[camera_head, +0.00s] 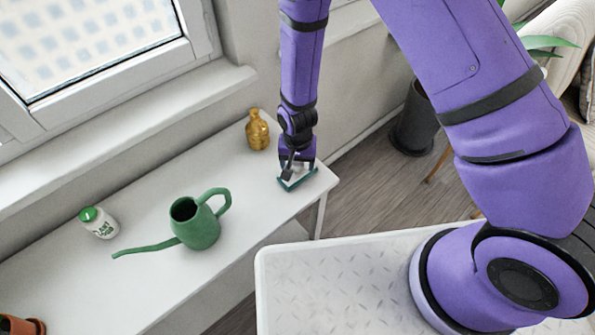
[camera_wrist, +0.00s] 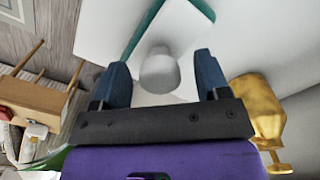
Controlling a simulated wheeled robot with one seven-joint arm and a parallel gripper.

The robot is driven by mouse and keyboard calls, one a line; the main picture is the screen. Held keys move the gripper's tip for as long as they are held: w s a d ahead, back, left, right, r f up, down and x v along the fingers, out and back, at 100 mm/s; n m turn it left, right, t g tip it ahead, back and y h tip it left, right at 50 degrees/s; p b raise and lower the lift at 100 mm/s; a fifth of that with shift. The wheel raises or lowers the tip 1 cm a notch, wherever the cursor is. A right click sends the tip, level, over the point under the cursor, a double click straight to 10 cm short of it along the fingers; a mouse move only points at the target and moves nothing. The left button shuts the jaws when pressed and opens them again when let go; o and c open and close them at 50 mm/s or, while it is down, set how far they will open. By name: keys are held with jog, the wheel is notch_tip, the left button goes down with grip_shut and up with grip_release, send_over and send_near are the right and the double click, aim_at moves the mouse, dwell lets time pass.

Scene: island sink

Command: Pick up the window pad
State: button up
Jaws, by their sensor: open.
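The window pad (camera_head: 297,181) lies on the white table near its right end, white with a teal edge. In the wrist view the pad (camera_wrist: 192,28) shows its white top, teal edge and a pale rounded handle standing up from it. My gripper (camera_head: 291,167) points down right over the pad and hides part of it. In the wrist view my gripper (camera_wrist: 160,66) is open, with one dark blue finger on each side of the handle. I cannot tell whether either finger touches it.
A gold bottle (camera_head: 257,130) stands close behind and left of my gripper; it also shows at right in the wrist view (camera_wrist: 257,105). A green watering can (camera_head: 196,226) and a white bottle with green cap (camera_head: 98,222) stand farther left. The window sill (camera_head: 130,120) runs behind.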

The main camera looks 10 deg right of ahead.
jog(key=c, duration=1)
jog(key=shift+c, duration=0.2)
jog(key=shift+r, duration=0.2)
jog(key=shift+r, duration=0.55)
notch_tip(320, 180, up, 2)
jog(key=shift+r, duration=0.1)
jog(key=s+d+r, duration=0.1)
jog(key=s, duration=1.5)
jog(key=shift+r, duration=0.15)
